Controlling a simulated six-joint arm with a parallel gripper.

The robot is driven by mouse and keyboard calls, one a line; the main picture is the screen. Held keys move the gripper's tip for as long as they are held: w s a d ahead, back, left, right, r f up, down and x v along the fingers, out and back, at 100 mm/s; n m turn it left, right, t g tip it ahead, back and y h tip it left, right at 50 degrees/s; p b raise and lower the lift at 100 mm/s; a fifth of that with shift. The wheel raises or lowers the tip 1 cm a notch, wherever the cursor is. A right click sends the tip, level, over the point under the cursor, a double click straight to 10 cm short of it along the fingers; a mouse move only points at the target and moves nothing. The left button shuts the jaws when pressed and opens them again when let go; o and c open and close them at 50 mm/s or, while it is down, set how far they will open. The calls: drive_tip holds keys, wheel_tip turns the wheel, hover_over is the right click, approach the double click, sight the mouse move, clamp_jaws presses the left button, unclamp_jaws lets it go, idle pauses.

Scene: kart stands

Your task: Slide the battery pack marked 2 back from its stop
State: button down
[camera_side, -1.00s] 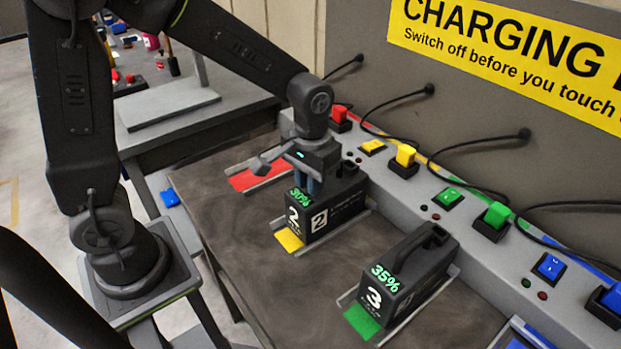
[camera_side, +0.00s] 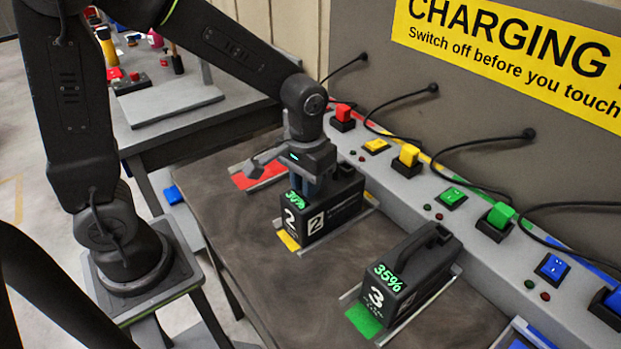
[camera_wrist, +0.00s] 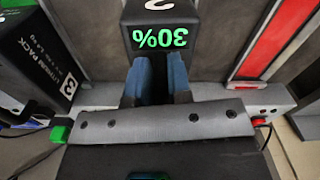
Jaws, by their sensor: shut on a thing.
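The battery pack marked 2 (camera_side: 325,215) is a dark block with a green 30% display, upright on its yellow-marked slide between low rails. A strip of the yellow pad (camera_side: 289,241) shows at its near end. My gripper (camera_side: 313,187) is over the pack's top, its blue fingers shut on the pack's handle, which they mostly hide. In the wrist view the fingers (camera_wrist: 160,80) reach down beside the 30% display of the pack (camera_wrist: 160,38). A gap with bare slide shows between the pack's far end and the charging strip (camera_side: 390,180).
The battery pack marked 3 (camera_side: 405,275), showing 35%, stands on a green slide to the right. An empty red slide (camera_side: 258,174) lies to the left. Coloured plugs, switches and black cables line the charging strip. The bench front is clear.

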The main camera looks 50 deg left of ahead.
drive_tip(key=shift+s, duration=1.4)
drive_tip(key=shift+f, duration=0.1)
drive_tip(key=c, duration=1)
unclamp_jaws()
wheel_tip(320, 180, up, 14)
drive_tip(key=s+a+t, duration=0.1)
drive_tip(key=s+t, duration=0.1)
drive_tip(key=s, duration=0.1)
drive_tip(key=s+a+f+m+t, duration=0.1)
drive_tip(key=s, duration=0.2)
drive_tip(key=s+a+m+t, duration=0.1)
drive_tip(key=s+t, duration=0.1)
drive_tip(key=shift+s+a+f+t, duration=0.2)
drive_tip(key=shift+s+t, duration=0.1)
drive_tip(key=shift+s, duration=0.1)
